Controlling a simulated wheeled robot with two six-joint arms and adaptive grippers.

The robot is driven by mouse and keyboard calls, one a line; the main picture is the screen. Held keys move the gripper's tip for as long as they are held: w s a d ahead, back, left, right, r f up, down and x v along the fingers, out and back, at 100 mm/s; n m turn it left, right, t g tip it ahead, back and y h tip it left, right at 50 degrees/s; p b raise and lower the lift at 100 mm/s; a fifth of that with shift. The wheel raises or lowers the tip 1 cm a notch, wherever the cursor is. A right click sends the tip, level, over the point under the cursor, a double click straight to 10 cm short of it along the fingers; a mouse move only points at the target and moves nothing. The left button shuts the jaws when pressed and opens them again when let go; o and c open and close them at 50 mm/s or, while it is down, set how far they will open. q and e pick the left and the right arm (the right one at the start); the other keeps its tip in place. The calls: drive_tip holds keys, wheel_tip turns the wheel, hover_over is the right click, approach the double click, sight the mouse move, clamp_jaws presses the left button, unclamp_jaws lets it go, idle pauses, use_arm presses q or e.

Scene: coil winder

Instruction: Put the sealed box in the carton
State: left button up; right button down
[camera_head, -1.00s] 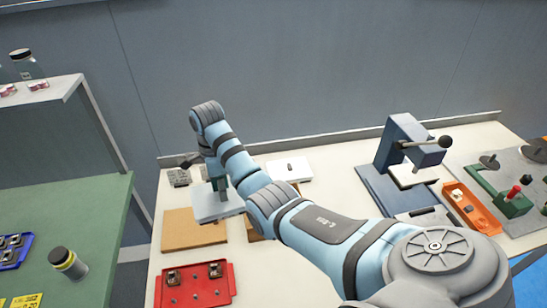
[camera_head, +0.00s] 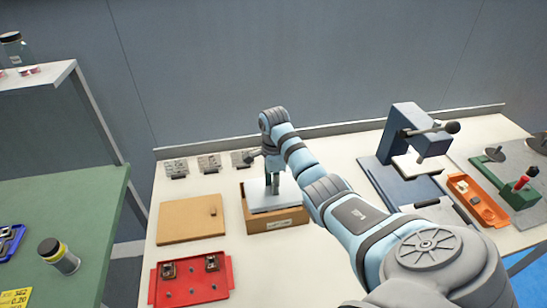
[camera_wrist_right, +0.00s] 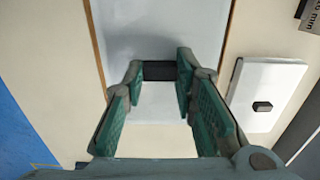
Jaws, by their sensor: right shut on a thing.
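The sealed box (camera_head: 262,201) is pale white with a dark grip block (camera_wrist_right: 158,71) on its top. My right gripper (camera_head: 273,182) is shut on that block from above; its green fingers also show in the right wrist view (camera_wrist_right: 160,80). The brown open carton (camera_head: 285,223) stands on the white table directly under the box. The box looks level and lies over the carton's opening; how far it sits inside cannot be told. In the right wrist view the box lies between thin brown carton edges. My left gripper is not in view.
A tan board (camera_head: 185,221) lies left of the carton, with a red tray (camera_head: 192,293) in front. Small grey blocks (camera_head: 209,163) stand along the back. A blue press (camera_head: 407,125) and orange tray (camera_head: 470,199) are to the right. A white lid with a dark knob (camera_wrist_right: 280,85) lies beside the carton.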

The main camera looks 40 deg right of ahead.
sight(274, 197)
wheel_tip(274, 197, down, 7)
drive_tip(key=shift+s+r+b, duration=0.1)
drive_tip(key=shift+r+b, duration=0.1)
drive_tip(key=shift+b, duration=0.6)
drive_tip(key=c, duration=1.3)
unclamp_jaws()
wheel_tip(274, 197, up, 12)
drive_tip(key=p, duration=0.3)
drive_tip(key=shift+r, duration=0.15)
